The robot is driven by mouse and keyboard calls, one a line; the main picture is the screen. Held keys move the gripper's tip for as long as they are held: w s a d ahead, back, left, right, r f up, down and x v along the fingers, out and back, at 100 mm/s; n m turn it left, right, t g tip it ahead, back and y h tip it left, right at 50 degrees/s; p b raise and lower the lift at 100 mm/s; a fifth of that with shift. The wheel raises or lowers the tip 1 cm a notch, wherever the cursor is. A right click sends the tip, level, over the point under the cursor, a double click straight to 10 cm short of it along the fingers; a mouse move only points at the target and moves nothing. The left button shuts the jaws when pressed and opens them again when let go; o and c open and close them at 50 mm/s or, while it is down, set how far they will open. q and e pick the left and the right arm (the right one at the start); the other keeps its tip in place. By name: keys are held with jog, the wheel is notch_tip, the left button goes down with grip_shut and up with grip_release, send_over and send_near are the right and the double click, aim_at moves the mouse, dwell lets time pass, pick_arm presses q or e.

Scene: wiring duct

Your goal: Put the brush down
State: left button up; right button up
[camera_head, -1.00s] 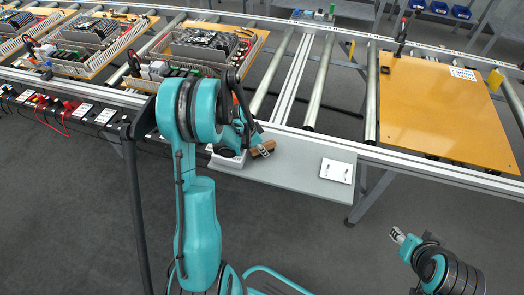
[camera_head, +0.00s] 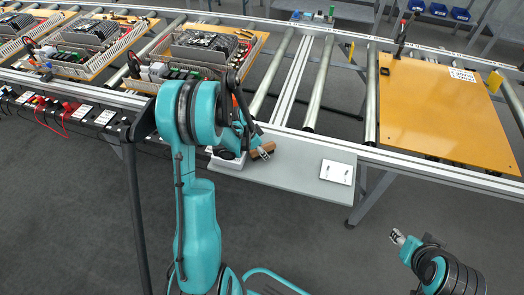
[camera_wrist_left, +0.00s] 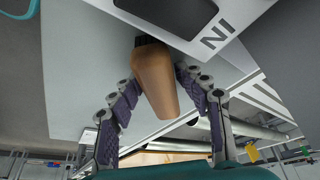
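The brush (camera_head: 263,147) has a brown wooden handle and is at the left part of the grey shelf. In the left wrist view its handle (camera_wrist_left: 157,80) points toward my palm, and its dark far end is mostly hidden. My left gripper (camera_head: 265,153) has its purple-padded fingers (camera_wrist_left: 159,88) on both sides of the handle, close against it. Whether the brush rests on the shelf or hangs just above it is hard to tell. My right gripper (camera_head: 397,236) is low at the right, away from the shelf, with nothing visible in it.
The grey shelf (camera_head: 290,175) is clear between the brush and a white plate (camera_head: 336,171). A white box (camera_head: 228,160) stands beside the brush, partly behind my left arm. Behind are conveyor rollers (camera_head: 320,80), an orange board (camera_head: 440,110) and boards carrying components (camera_head: 195,50).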

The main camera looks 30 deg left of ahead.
pick_arm(q)
jog(key=shift+r, duration=0.1)
jog(key=shift+r+p, duration=0.3)
jog(key=shift+p, duration=0.1)
jog(key=p+v, duration=0.4)
jog(key=v, duration=0.7)
jog(key=shift+s+r, duration=0.1)
jog(key=shift+r, duration=0.3)
jog(key=s+d+r+n+t+y, duration=0.1)
jog(key=s+d+r+n, duration=0.2)
jog(key=s+d+r, duration=0.3)
jog(key=s+d+r+n+t+y, duration=0.1)
jog(key=s+d+r+n+t, duration=0.1)
jog(key=s+d+r, duration=0.5)
jog(key=s+d+n, duration=0.1)
jog(key=d, duration=0.4)
jog(key=shift+s, duration=0.35)
